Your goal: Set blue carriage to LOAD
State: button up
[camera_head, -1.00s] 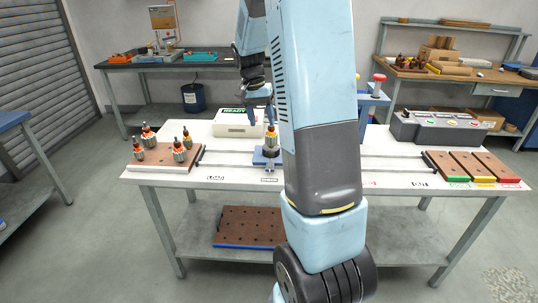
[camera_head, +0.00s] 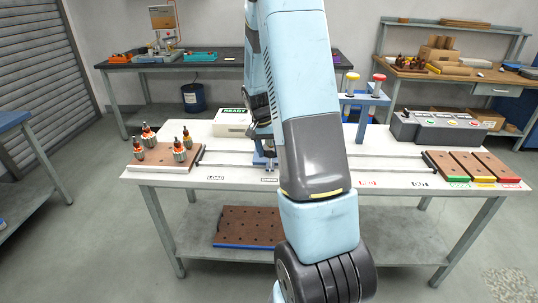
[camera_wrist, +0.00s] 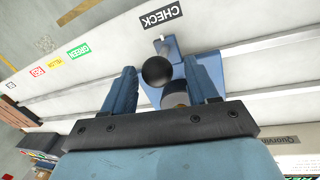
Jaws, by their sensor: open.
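The blue carriage (camera_head: 259,161) sits on the rails of the white table, by the CHECK label (camera_wrist: 162,17). In the wrist view the carriage (camera_wrist: 207,66) shows a round black knob (camera_wrist: 157,71) and a partly hidden cylinder (camera_wrist: 174,94) behind it. My gripper (camera_wrist: 160,65) is open, its blue fingers on either side of the knob; I cannot tell whether they touch it. In the head view my gripper (camera_head: 263,138) is over the carriage, mostly hidden by my arm. The LOAD label (camera_head: 216,178) is on the table edge, left of the carriage.
A brown board (camera_head: 162,165) with several armatures stands at the left end of the rails. A white READY box (camera_head: 232,123) is behind the rails. A blue stand (camera_head: 366,99) with red and yellow knobs is right of my arm. The rails between carriage and LOAD look clear.

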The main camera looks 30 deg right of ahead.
jog(key=shift+s+d+f, duration=0.1)
jog(key=shift+f, duration=0.7)
grip_shut()
dwell(0.3)
